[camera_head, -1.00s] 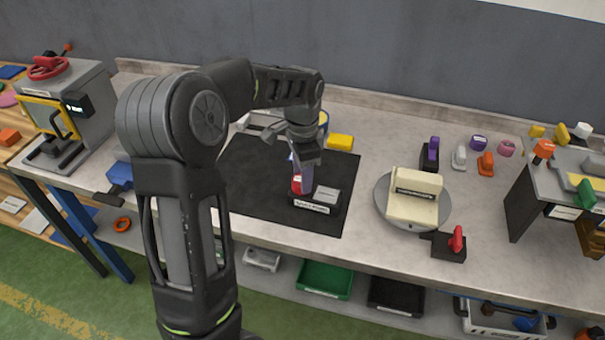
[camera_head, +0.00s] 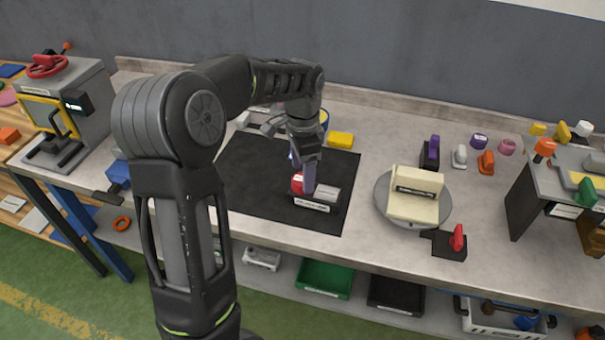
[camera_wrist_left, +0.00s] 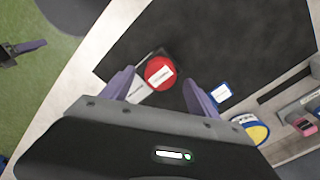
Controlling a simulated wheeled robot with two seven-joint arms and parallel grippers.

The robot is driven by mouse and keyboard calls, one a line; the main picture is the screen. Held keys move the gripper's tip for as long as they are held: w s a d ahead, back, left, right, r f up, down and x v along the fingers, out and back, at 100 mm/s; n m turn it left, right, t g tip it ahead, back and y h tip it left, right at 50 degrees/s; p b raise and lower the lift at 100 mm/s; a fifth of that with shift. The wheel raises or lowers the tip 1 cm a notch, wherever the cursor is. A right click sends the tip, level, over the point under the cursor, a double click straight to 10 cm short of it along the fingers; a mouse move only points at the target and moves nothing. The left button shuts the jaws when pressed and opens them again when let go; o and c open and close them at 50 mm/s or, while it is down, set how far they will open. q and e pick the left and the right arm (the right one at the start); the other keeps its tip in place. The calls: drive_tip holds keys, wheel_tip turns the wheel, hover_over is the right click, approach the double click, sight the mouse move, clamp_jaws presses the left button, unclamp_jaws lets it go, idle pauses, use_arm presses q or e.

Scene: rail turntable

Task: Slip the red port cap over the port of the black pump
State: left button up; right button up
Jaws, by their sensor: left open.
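The black pump (camera_head: 318,203) sits near the front right of the dark mat, with a grey top and a white label. The red port cap (camera_head: 297,184) is at the pump's left end. In the left wrist view, the round labelled cap (camera_wrist_left: 160,72) overlaps the pump (camera_wrist_left: 137,92); how far it sits over the port is hidden. My left gripper (camera_head: 307,178) is above the pump, pointing down. In the wrist view its purple fingers (camera_wrist_left: 158,88) are spread apart either side of the cap, with visible gaps. My right gripper is not in view.
The dark mat (camera_head: 253,185) is mostly bare. A round turntable (camera_head: 382,207) carrying a cream fixture stands to the right, with a small red-handled black block (camera_head: 452,245) in front. A blue-edged item (camera_wrist_left: 221,92) is near the right finger.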

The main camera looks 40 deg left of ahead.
use_arm(q)
wheel_tip(320, 180, up, 7)
drive_tip(key=shift+f+b, duration=0.2)
drive_tip(key=shift+b, duration=0.15)
idle(0.4)
